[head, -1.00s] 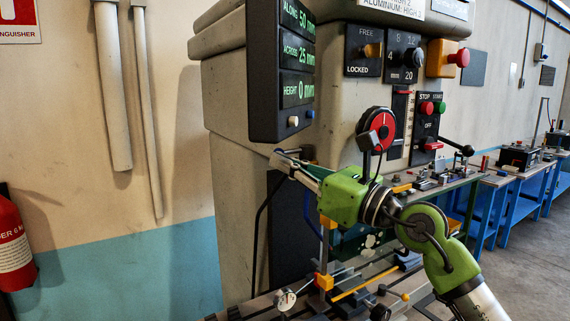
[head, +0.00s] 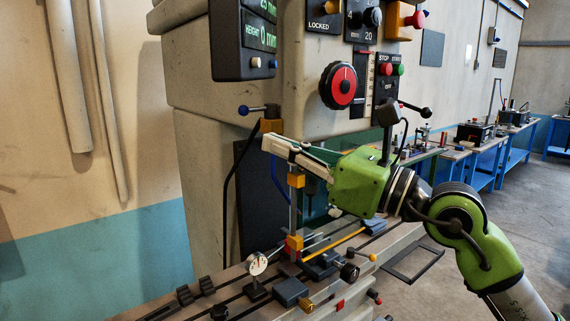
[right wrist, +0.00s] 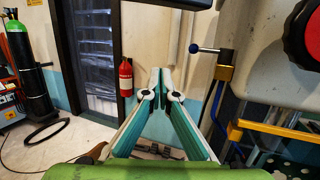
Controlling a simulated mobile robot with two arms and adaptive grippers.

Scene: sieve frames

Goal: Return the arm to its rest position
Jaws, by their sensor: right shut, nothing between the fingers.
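My right arm comes in from the lower right in the head view. Its green right gripper (head: 268,141) points left in front of the grey machine's column. The fingers are together with nothing between them. In the right wrist view the two pale fingers of the right gripper (right wrist: 159,74) meet at their tips, with open air beyond. My left gripper is not in view.
The grey machine (head: 205,150) has a red knob (head: 338,85) above the gripper. A blue-knobbed lever (head: 258,109) is near the fingers. Below is a slotted table with a dial gauge (head: 257,264).

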